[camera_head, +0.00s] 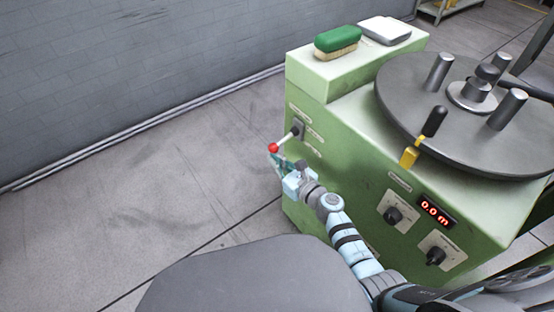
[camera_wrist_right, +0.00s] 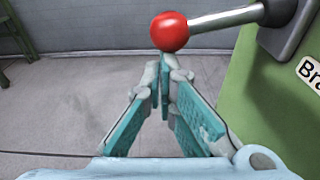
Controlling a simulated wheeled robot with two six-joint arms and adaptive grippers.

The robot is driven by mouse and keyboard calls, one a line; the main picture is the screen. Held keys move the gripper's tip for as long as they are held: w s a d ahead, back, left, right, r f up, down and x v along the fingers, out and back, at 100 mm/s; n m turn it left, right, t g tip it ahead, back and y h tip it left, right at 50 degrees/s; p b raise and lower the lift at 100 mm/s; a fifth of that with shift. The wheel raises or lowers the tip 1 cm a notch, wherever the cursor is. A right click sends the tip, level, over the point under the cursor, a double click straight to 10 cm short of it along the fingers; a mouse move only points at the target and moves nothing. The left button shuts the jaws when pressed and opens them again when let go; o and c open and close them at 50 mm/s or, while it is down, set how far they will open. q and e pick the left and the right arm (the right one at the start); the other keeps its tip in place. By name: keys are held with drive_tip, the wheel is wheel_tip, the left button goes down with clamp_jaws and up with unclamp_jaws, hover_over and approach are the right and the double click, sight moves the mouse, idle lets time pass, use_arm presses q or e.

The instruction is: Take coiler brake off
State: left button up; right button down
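The green coiler (camera_head: 345,150) stands right of centre in the head view. Its brake lever has a pale rod and a red ball knob (camera_head: 273,148) on the left side of the front face. In the right wrist view the red knob (camera_wrist_right: 169,31) lies just past the fingertips, and its rod (camera_wrist_right: 225,18) runs right to a grey mount (camera_wrist_right: 285,25). My right gripper (camera_head: 276,160) is at the knob, and in the wrist view (camera_wrist_right: 162,72) its fingertips meet with nothing between them. Whether the tips touch the knob I cannot tell. My left gripper is not in view.
A black-handled lever (camera_head: 433,122) with a yellow base stands at the turntable (camera_head: 400,110). A red display (camera_head: 436,211) reads 0.0 m. The floor (camera_head: 150,190) left is clear.

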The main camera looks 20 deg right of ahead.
sight(271, 149)
drive_tip(key=r+m+p, duration=0.1)
drive_tip(key=p, duration=0.1)
drive_tip(key=a+r+m+p, duration=0.1)
drive_tip(key=r+m, duration=0.1)
drive_tip(key=r+m+y+p, duration=0.1)
drive_tip(key=r+p, duration=0.1)
drive_tip(key=shift+s+a+r+m+p, duration=0.2)
drive_tip(key=shift+s+r+m+p, duration=0.1)
drive_tip(key=shift+m+p, duration=0.1)
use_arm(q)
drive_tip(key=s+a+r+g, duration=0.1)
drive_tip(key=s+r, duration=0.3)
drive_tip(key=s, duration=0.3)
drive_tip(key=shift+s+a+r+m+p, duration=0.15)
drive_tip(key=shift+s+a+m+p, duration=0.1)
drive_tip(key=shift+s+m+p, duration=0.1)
use_arm(e)
drive_tip(key=shift+r, duration=0.3)
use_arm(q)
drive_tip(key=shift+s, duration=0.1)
